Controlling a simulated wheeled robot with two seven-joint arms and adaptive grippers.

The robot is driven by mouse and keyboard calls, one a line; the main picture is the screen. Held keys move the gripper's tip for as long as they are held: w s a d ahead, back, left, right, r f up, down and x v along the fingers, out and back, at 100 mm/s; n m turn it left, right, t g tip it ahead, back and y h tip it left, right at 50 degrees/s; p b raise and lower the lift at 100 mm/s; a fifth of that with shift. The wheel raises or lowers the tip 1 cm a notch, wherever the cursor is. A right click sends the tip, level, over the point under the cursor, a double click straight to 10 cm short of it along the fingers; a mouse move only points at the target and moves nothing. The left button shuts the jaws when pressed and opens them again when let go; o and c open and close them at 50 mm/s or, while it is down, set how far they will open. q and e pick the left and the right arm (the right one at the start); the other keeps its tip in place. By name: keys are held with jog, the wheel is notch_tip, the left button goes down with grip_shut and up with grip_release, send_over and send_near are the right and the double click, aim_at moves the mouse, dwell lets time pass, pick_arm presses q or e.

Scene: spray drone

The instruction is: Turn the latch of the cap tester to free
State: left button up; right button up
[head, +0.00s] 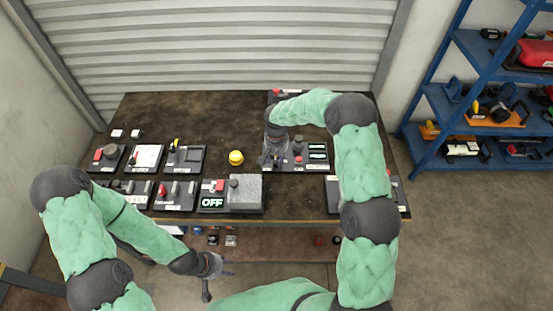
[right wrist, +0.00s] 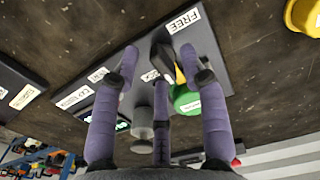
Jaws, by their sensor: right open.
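The cap tester (head: 314,165) is a dark panel at the right of the bench, with a small screen, a grey post and labels. In the right wrist view its grey plate (right wrist: 143,48) carries a FREE label (right wrist: 183,20). A black and yellow latch (right wrist: 180,74) sits below that label, partly hidden by a finger. My right gripper (head: 270,162) is open over the panel's left end; in the wrist view its purple fingers (right wrist: 160,85) spread around the latch area. Contact cannot be told. My left gripper (head: 222,268) is open and empty in front of the bench.
A green button (right wrist: 185,99) and a grey post (right wrist: 142,128) stand close to my right fingers. A yellow dome button (head: 236,157) is left of the tester. Several other panels and a grey box (head: 246,188) with an OFF sign occupy the left and front. The bench's back middle is clear.

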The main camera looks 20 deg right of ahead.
jog(key=shift+c, duration=0.3)
grip_shut()
jog(key=n, duration=0.4)
jog(key=shift+n+p, duration=0.35)
jog(key=shift+n, duration=0.05)
jog(key=n, duration=0.4)
jog(key=shift+w+n+p, duration=0.15)
jog(key=shift+n+p, duration=0.15)
jog(key=shift+p, duration=0.05)
jog(key=n, duration=0.4)
jog(key=shift+a+n+p, duration=0.1)
jog(key=shift+n+p, duration=0.2)
jog(key=shift+p, duration=0.05)
jog(key=shift+w+n+p, duration=0.1)
jog(key=shift+n+p, duration=0.2)
jog(key=shift+n, duration=1.7)
